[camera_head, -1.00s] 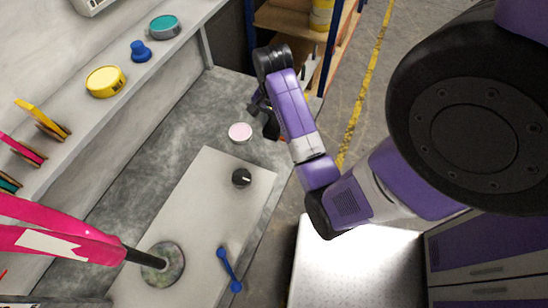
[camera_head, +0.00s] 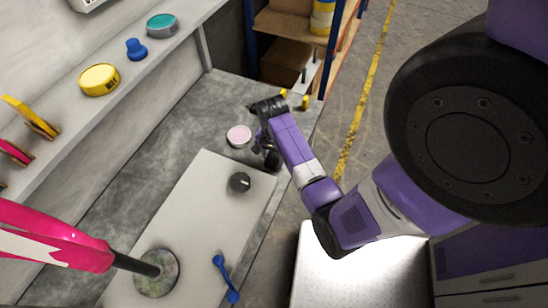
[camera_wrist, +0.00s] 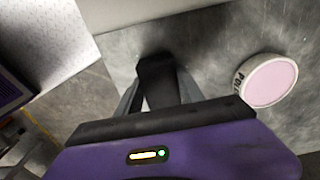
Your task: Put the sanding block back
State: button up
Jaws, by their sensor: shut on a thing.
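My gripper (camera_wrist: 157,92) is shut on a dark block (camera_wrist: 157,72), taken to be the sanding block, and holds it over the grey bench (camera_wrist: 215,50). The block shows black between the two fingers; its lower part and any label are hidden. In the head view, my gripper (camera_head: 262,142) is at the right end of the bench, beside a round pink-topped tin (camera_head: 238,135). The tin also shows in the wrist view (camera_wrist: 268,81), to the right of the fingers and apart from them. I cannot tell whether the block touches the bench.
A pale board (camera_head: 205,195) on the bench bears a black knob (camera_head: 239,182) and a blue double-ended tool (camera_head: 226,278). A pink frame (camera_head: 50,238) reaches in from the left. A ledge (camera_head: 115,105) holds tins and coloured pads. A shelf rack (camera_head: 290,45) stands behind.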

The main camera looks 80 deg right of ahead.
aim_at(273, 157)
jog(key=shift+f, duration=0.15)
jog(key=o, duration=1.3)
jog(key=r+p, duration=0.2)
jog(key=r, duration=1)
jog(key=shift+a, duration=0.2)
jog(key=shift+w, duration=0.1)
